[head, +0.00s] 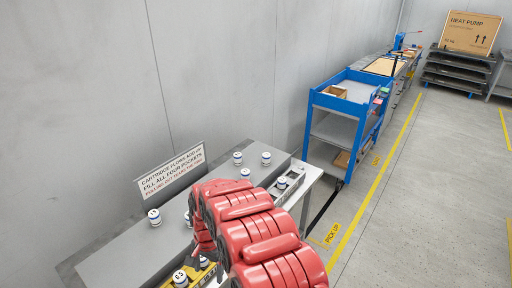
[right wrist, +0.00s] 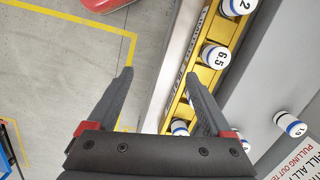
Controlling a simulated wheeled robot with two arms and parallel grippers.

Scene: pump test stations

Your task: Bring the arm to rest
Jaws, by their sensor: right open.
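My right gripper (right wrist: 158,76) is open in the right wrist view, with nothing held between its two dark fingers. My red right arm (head: 258,240) crosses the lower middle of the head view and hides part of the bench. A yellow rack (right wrist: 196,85) lies below and beside the right-hand finger. It holds white cartridges, including one marked 6.5 (right wrist: 216,55) and one marked 2 (right wrist: 237,8). The 6.5 cartridge also shows in the head view (head: 181,278). My left gripper is not in view.
Several loose cartridges stand on the grey bench (head: 120,258), including one at its left (head: 154,217). A sign (head: 172,172) stands at the back against the wall. A grey holder (head: 292,186) sits at the bench's right end. A blue cart (head: 345,110) stands beyond. The floor at right is clear.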

